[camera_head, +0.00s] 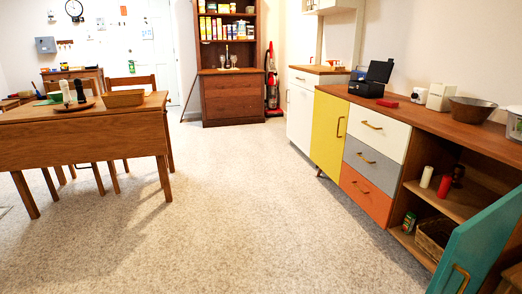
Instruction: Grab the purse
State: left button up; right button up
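I cannot make out a purse for certain. A small flat red item (387,103) lies on the wooden top of the sideboard (430,119) at the right, just in front of an open black box (372,80). It is too small to tell what it is. Neither of my grippers shows in the view.
A wooden table (80,140) with a tray and several items stands at the left. A hutch (232,95) with cereal boxes is at the back, beside a red vacuum cleaner (272,90). A teal door (475,248) stands open at the lower right. The carpet between is clear.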

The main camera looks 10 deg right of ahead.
aim_at(387, 103)
jog(key=i+j, duration=0.1)
jog(key=i, duration=0.55)
jog(key=i+z, duration=0.1)
jog(key=i, duration=0.55)
jog(key=i+j, duration=0.2)
jog(key=i, duration=0.5)
jog(key=i+l+z, duration=0.2)
jog(key=i+z, duration=0.5)
jog(key=i, duration=0.15)
jog(key=i+z, duration=0.3)
jog(key=i, duration=0.15)
